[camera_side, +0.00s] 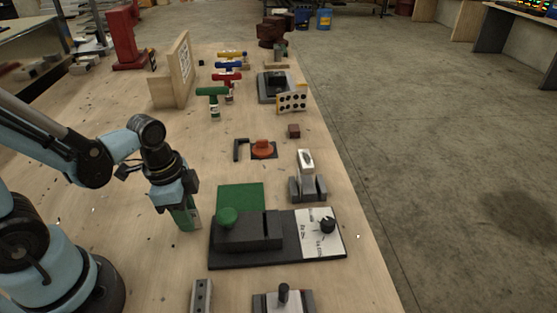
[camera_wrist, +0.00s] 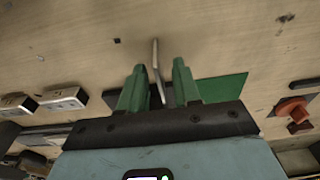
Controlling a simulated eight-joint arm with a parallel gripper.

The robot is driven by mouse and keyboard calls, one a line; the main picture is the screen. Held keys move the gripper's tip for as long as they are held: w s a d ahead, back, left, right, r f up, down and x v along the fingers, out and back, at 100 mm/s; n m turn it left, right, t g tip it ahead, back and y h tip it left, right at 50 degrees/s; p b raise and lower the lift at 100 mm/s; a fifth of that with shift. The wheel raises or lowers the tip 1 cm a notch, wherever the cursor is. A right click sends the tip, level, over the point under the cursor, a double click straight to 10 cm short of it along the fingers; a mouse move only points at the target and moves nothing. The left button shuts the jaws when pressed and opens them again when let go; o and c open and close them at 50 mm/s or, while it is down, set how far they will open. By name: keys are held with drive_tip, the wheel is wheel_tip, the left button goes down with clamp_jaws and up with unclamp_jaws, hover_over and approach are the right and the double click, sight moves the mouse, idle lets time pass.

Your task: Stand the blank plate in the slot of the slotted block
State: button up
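My gripper (camera_wrist: 159,65) has green fingers, and they are apart. A thin grey plate (camera_wrist: 155,48), seen edge-on in the wrist view, stands between them with a gap showing on each side. I take it to be the blank plate. In the side view my gripper (camera_side: 184,218) is low over the table, left of the green mat. A pale sliver (camera_side: 196,212) shows beside its fingers, perhaps the plate. I cannot tell for sure which block is the slotted one. A silver block (camera_side: 201,295) at the front edge is one candidate; its slot is not clear.
A dark fixture (camera_side: 250,236) with a green knob and dial stands right of my gripper, beside the green mat (camera_side: 253,192). A grey clamp-like block (camera_side: 307,188) and an orange knob (camera_side: 262,148) lie beyond. Wooden table between my gripper and the upright board (camera_side: 184,70) is mostly clear.

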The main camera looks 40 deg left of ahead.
clamp_jaws()
drive_tip(key=shift+r, duration=0.2)
